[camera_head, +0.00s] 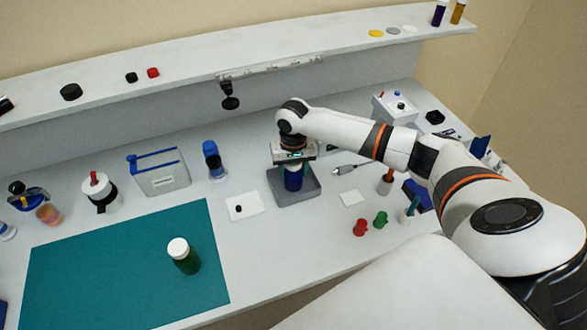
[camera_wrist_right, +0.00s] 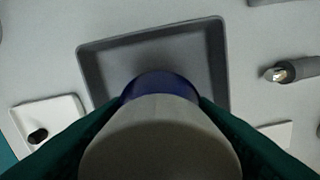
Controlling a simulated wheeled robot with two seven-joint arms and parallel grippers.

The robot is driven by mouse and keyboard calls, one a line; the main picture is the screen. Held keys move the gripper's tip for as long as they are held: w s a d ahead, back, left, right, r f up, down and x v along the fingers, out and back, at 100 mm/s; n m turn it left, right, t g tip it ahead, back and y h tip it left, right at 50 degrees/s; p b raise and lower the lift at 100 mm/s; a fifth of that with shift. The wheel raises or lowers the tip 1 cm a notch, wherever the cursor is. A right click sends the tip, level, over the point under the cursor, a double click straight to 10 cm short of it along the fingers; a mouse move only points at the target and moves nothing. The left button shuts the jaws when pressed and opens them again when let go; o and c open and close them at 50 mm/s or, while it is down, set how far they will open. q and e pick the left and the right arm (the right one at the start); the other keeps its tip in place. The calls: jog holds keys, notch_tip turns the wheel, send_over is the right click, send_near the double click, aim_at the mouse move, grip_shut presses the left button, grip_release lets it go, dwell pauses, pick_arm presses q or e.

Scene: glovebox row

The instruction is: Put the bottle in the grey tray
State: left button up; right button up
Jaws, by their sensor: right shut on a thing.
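My right gripper (camera_head: 293,163) points down over the grey tray (camera_head: 312,186) and is shut on a blue bottle (camera_head: 293,181). In the right wrist view the bottle's pale cap (camera_wrist_right: 160,140) fills the lower middle, between the green fingers, with its blue body (camera_wrist_right: 160,84) just beyond. The tray (camera_wrist_right: 150,38) lies behind it there, and its visible floor is empty. The bottle appears upright and over the tray; whether its base touches the floor is hidden. My left gripper is not in view.
A green bottle with a white cap (camera_head: 183,256) stands on the teal mat (camera_head: 90,265). A white dish (camera_head: 244,206) is left of the tray, a cable plug (camera_head: 344,170) right of it. Red (camera_head: 360,228) and green (camera_head: 380,219) pieces stand front right. A shelf (camera_head: 190,68) runs behind.

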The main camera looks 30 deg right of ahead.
jog(key=shift+f, duration=0.15)
jog(key=o, duration=1)
jog(key=shift+o, duration=0.2)
notch_tip(320, 180, up, 12)
jog(key=shift+r+b, duration=0.2)
jog(key=shift+b, duration=0.55)
jog(key=shift+f, duration=0.1)
